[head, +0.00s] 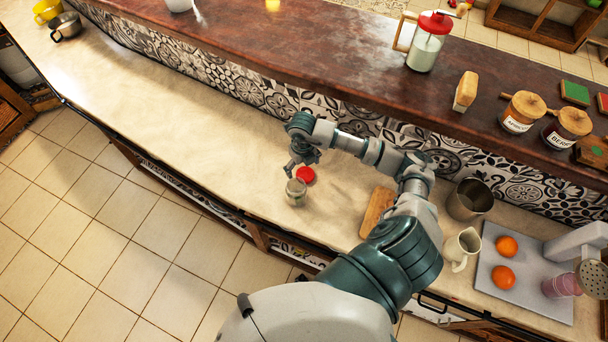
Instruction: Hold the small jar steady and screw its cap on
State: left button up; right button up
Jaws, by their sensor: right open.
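The small jar (296,192) is clear glass with a pale rim and stands upright on the beige counter (170,125). The red cap (305,175) lies on the counter just behind and right of the jar, apart from it. My right gripper (289,171) is open and empty, pointing down above and slightly left of the jar's rim and the cap. Whether a finger touches the jar is too small to tell. My left gripper is not in the head view.
A cutting board (377,211) lies right of the jar. Farther right are a metal pot (468,200), a cream pitcher (461,249) and a grey tray (530,301) with oranges. A raised dark ledge (260,42) runs behind. The counter left of the jar is clear.

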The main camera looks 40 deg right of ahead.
aim_at(306, 174)
jog(key=shift+d+f, duration=0.3)
jog(key=shift+f, duration=0.05)
jog(key=f, duration=0.2)
jog(key=d+f+p, duration=0.1)
jog(key=f, duration=0.1)
jog(key=shift+w+d, duration=0.1)
jog(key=shift+d, duration=0.1)
jog(key=shift+a+f, duration=0.15)
jog(key=shift+f, duration=0.3)
jog(key=shift+a+r, duration=0.15)
jog(key=shift+a, duration=0.2)
jog(key=c, duration=0.9)
jog(key=shift+d, duration=0.25)
jog(key=shift+c, duration=0.2)
notch_tip(306, 174, up, 10)
jog(key=b, duration=0.1)
